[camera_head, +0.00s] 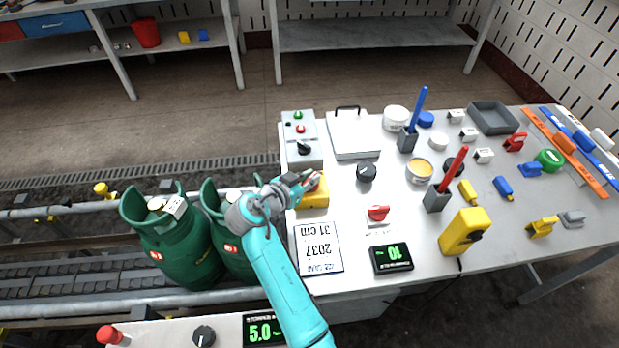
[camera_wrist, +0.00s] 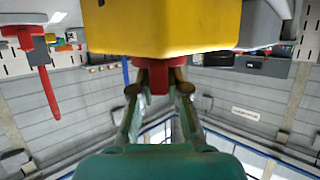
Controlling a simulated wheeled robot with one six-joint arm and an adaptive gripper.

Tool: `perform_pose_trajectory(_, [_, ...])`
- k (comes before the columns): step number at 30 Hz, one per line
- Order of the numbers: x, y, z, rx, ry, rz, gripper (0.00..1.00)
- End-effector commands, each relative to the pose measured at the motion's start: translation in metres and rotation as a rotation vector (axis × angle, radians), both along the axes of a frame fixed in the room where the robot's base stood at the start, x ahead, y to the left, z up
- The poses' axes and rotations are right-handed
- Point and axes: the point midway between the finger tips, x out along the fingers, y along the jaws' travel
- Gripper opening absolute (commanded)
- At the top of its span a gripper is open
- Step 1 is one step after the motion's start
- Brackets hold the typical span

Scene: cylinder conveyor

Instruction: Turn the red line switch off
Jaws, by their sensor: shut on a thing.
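A yellow box (camera_head: 313,199) stands at the left edge of the white table, and a red knob on it is mostly hidden by my gripper in the head view. My gripper (camera_head: 312,181) is at this box. In the wrist view my gripper (camera_wrist: 159,92) is shut on the red knob (camera_wrist: 158,78), with one finger on each side. The yellow box (camera_wrist: 165,25) fills the upper middle of that view. I cannot read the knob's position. A second red switch (camera_head: 378,212) sits on a small white plate to the right, apart from my gripper.
Two green gas cylinders (camera_head: 180,245) stand on the conveyor left of my arm. A grey control box (camera_head: 301,140) is behind the yellow box. A printed sheet (camera_head: 318,248) and a black display (camera_head: 391,258) lie in front. Tools and cups crowd the table's right.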

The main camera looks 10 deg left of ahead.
Motion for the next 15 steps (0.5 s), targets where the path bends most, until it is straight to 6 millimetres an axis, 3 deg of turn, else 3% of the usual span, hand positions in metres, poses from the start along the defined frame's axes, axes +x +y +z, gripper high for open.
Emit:
perform_pose_trajectory(13, [-0.0008,-0.0004,-0.0034,0.0,0.007,-0.01,0.0])
perform_pose_trajectory(14, [-0.0008,-0.0006,-0.0035,0.0,0.007,-0.01,0.22])
perform_pose_trajectory(15, [-0.0008,-0.0006,-0.0034,0.0,0.007,-0.01,0.32])
